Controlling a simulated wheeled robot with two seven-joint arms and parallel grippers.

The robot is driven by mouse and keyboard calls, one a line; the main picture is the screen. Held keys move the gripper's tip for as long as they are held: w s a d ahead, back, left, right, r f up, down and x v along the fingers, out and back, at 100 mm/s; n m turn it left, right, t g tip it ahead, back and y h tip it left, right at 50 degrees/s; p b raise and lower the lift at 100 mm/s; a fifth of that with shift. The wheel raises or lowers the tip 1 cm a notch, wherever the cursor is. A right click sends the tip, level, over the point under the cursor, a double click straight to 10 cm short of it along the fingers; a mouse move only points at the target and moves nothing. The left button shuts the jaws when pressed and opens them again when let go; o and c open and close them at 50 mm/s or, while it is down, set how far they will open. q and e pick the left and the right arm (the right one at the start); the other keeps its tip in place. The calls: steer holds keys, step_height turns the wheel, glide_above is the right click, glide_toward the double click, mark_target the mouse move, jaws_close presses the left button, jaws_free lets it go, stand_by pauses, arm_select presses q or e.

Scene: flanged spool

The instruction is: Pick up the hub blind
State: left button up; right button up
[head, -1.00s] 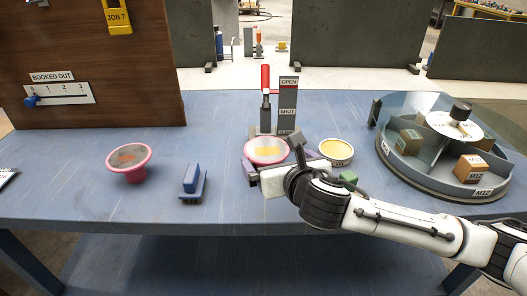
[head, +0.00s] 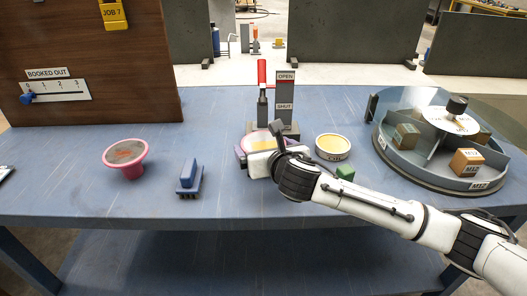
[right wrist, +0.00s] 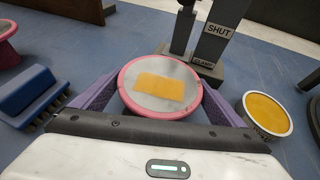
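A pink-rimmed round part (right wrist: 160,86) with a grey face and a yellow rectangle sits at the foot of the clamp stand. No label marks it as the hub blind. It also shows in the head view (head: 259,138), partly hidden by my right arm. My right gripper (right wrist: 160,82) has its purple fingers spread on either side of this part. The fingertips lie close to its rim; I cannot tell whether they touch. A second pink flanged part (head: 125,156) with a reddish-grey face stands at the left of the table. My left gripper is not in view.
The clamp stand (head: 285,100) with a red handle and OPEN/SHUT plate rises just behind. A yellow-topped round tin (head: 333,147) and a green block (head: 345,173) are close right. A blue brush-like block (head: 189,178) lies left. A round sectioned carousel (head: 430,178) stands far right.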

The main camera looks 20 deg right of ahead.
steer(key=c, duration=1.4)
steer(key=shift+r, duration=0.25)
steer(key=shift+w+r, duration=0.1)
